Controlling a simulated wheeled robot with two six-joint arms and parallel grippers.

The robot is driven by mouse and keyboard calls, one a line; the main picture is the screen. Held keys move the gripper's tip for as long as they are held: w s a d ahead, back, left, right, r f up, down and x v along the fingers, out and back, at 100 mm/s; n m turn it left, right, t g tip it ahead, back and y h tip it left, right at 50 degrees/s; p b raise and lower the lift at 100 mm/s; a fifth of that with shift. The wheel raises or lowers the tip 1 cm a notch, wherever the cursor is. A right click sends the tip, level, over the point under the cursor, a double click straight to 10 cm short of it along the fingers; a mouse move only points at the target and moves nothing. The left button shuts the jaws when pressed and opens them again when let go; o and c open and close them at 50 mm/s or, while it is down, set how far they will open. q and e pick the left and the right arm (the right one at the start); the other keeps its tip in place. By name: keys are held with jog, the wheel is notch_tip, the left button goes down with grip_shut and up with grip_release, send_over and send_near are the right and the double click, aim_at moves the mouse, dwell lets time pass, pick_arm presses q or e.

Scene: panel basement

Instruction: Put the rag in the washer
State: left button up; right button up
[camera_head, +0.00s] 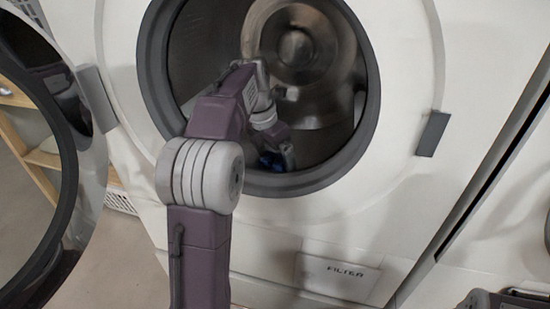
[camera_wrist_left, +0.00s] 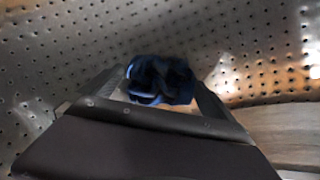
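The washer (camera_head: 410,215) is white, with a dark round rim and its door (camera_head: 65,150) swung open to the left. My left arm reaches through the opening into the metal drum. My left gripper (camera_head: 275,160) is low inside the drum, partly hidden by its own wrist. The rag, a crumpled dark blue cloth, shows at the gripper (camera_head: 268,163). In the left wrist view the rag (camera_wrist_left: 160,80) sits between the tips of the widely spread fingers (camera_wrist_left: 158,88), against the perforated drum wall.
The drum (camera_wrist_left: 60,50) is perforated metal and surrounds the gripper. A panel marked FILTER (camera_head: 338,278) is below the opening. Another white machine (camera_head: 510,215) stands at the right. A wooden shelf (camera_head: 40,158) is behind the door.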

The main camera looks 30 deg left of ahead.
pick_arm(q)
jog(key=p+v, duration=0.8)
jog(key=v, duration=0.4)
jog(key=shift+r, duration=0.15)
